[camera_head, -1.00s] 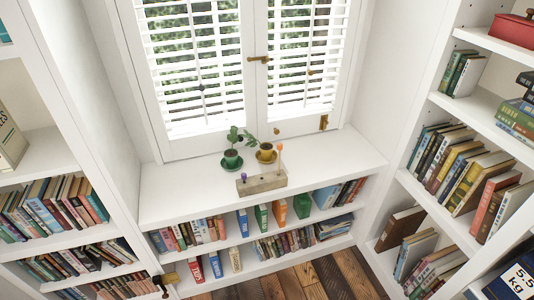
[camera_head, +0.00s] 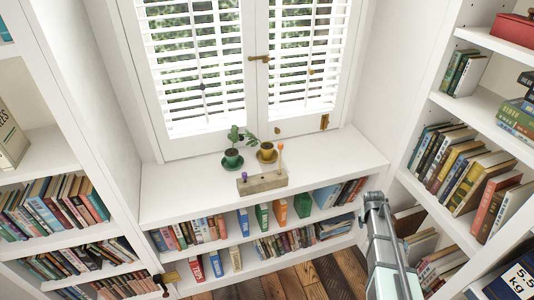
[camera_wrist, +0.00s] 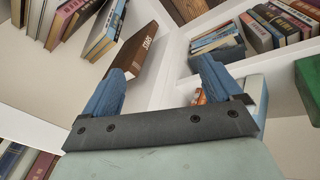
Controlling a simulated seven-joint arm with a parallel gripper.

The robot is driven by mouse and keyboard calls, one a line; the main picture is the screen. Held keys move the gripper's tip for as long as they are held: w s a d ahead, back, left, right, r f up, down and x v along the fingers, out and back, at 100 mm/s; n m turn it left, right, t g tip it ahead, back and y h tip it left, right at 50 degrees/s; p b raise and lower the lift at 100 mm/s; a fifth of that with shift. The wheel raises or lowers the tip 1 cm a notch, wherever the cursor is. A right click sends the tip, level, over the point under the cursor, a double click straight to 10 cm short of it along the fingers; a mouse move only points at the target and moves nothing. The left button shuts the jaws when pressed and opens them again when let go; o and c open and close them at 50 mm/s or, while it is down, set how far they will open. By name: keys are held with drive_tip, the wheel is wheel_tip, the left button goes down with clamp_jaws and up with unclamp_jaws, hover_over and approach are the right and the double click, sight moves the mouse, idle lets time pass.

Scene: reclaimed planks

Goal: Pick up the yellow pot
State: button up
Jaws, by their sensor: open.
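The yellow pot (camera_head: 267,151) stands on a yellowish saucer on the white window shelf, with a small plant in it leaning left. Right beside it, to the left, a green pot (camera_head: 232,156) with a leafy plant stands on a green saucer. My gripper (camera_head: 374,197) shows at the lower right in the head view, in front of the shelf and well away from the yellow pot. In the wrist view my gripper (camera_wrist: 165,85) has its two blue fingers spread apart with nothing between them. The pots do not show in the wrist view.
A wooden block (camera_head: 262,182) with a purple-topped and an orange-topped peg sits in front of the pots. Book-filled shelves stand left, right and below. The window handle (camera_head: 259,58) is behind the pots. The window shelf (camera_head: 340,152) is bare right of the pots.

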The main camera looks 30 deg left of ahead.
drive_tip(key=w+a+r+t, duration=0.3)
drive_tip(key=w+a+r, duration=0.6)
drive_tip(key=w+r, duration=0.4)
drive_tip(key=w+a+r+t+y, duration=0.1)
drive_tip(key=w+a+r+y, duration=0.2)
drive_tip(key=a+r, duration=0.95)
drive_tip(key=s+a+r+g+y, duration=0.1)
drive_tip(key=s+a, duration=0.4)
drive_tip(key=a, duration=0.4)
drive_tip(key=s+a+r+n, duration=0.1)
drive_tip(key=s+a, duration=0.4)
drive_tip(key=a, duration=0.5)
drive_tip(key=s+a+g+y, duration=0.1)
drive_tip(key=s+a, duration=0.4)
drive_tip(key=a, duration=0.4)
hover_over(267, 147)
drive_tip(key=s+d, duration=0.1)
drive_tip(key=s, duration=0.2)
wheel_tip(267, 147, down, 7)
drive_tip(key=shift+w+d+r, duration=0.1)
drive_tip(key=shift+r, duration=0.05)
drive_tip(key=shift+x, duration=2.75)
drive_tip(key=shift+d, duration=0.2)
drive_tip(key=c, duration=1.4)
drive_tip(key=shift+h, duration=0.3)
drive_tip(key=shift+r, duration=6.4)
drive_tip(key=shift+c, duration=0.2)
